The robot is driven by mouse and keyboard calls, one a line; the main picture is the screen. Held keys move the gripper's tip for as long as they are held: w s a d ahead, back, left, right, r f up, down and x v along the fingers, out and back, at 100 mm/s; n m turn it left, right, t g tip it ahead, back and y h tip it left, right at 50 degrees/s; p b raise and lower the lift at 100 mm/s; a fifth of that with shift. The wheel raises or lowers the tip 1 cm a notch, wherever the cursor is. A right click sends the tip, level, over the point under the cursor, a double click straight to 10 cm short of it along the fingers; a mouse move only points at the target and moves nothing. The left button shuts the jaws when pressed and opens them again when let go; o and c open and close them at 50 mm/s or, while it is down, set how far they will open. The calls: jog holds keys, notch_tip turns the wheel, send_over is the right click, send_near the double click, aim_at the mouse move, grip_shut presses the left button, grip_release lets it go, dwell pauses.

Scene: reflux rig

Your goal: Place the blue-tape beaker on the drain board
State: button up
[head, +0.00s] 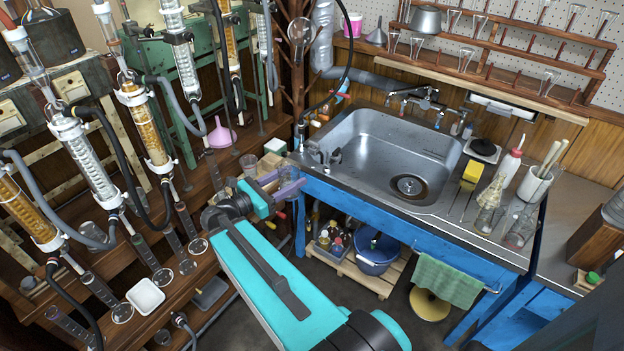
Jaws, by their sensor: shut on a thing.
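My gripper (280,184), at the end of my teal arm, is at the left end of the sink bench, above the edge of the wooden shelf. Its jaws are shut on what looks like a clear glass beaker (249,164), mostly hidden by the jaws and wrist. No blue tape can be made out on it. The steel sink top, with a flat area right of the basin (462,196), lies to the right of the gripper. I cannot tell for sure which part is the drain board.
Two glass vessels (488,218) stand right of the sink, near a wash bottle (511,166) and a white pot of sticks (535,184). A yellow sponge (471,174) is there too. Glass condensers (90,165) crowd the left. Taps (414,95) rise behind the basin.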

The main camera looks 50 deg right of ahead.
jog(key=w+a+r+n+t+y, duration=0.1)
jog(key=w+a+n+t, duration=0.2)
jog(key=a, duration=0.8)
jog(key=w+a+r+n+t+y, duration=0.1)
jog(key=w+a+n+t, duration=0.2)
jog(key=w+a+t, duration=0.3)
jog(key=w+a+r+n+t+y, duration=0.1)
jog(key=w+a+t, duration=0.4)
jog(key=a, duration=1.2)
jog(key=w+r+n, duration=0.1)
jog(key=w+n, duration=0.1)
jog(key=w, duration=0.1)
jog(key=shift+w+y, duration=0.15)
jog(key=shift+y, duration=0.25)
jog(key=shift+f, duration=0.1)
